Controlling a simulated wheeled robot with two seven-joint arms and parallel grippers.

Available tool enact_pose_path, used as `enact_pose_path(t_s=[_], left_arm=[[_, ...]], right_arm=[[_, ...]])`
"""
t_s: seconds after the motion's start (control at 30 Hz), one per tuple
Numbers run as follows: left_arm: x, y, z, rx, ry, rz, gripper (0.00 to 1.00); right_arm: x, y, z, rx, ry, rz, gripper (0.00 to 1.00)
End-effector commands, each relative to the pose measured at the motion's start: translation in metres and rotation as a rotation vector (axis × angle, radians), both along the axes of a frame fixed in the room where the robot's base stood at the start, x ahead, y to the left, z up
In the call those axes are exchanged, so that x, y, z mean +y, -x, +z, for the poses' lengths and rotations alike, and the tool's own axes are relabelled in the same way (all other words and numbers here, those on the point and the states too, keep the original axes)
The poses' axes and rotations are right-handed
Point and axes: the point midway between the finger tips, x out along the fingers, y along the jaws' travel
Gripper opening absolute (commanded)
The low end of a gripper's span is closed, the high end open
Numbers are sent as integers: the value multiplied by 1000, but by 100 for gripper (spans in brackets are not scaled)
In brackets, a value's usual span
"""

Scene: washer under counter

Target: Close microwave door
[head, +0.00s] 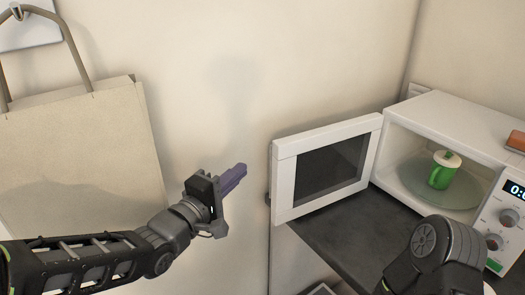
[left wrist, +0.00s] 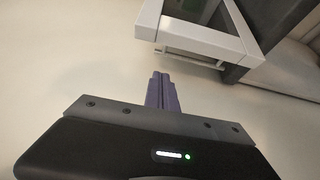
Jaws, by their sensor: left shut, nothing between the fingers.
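The white microwave (head: 462,118) stands on a dark counter at the right of the head view. Its door (head: 328,166) is swung wide open to the left, showing a dark window in a white frame. The door also shows in the left wrist view (left wrist: 195,40). My left gripper (head: 240,170) is shut and empty, a short way left of the door's outer edge and apart from it. Its purple fingers (left wrist: 162,88) are together in the left wrist view. My right arm covers part of the microwave's lower front; its gripper is not visible.
A green mug (head: 443,170) stands on the glass turntable (head: 410,181) inside. The dark counter (head: 345,240) lies below the door. A beige bag (head: 85,150) hangs on the wall at left. An orange-brown object (head: 516,141) lies on top of the microwave.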

Motion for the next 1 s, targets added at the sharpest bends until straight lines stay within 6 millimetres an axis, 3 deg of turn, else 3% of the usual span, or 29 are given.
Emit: enact_pose_path(t_s=[0.27,0.73,1.0], left_arm=[[-9,-13,0,2,3,-2,0],[-47,-75,2,0,2,-1,0],[-53,-85,0,1,-1,0,0]], right_arm=[[0,0,1,0,0,0,89],[0,0,13,0,0,0,89],[0,0,14,1,0,0,89]])
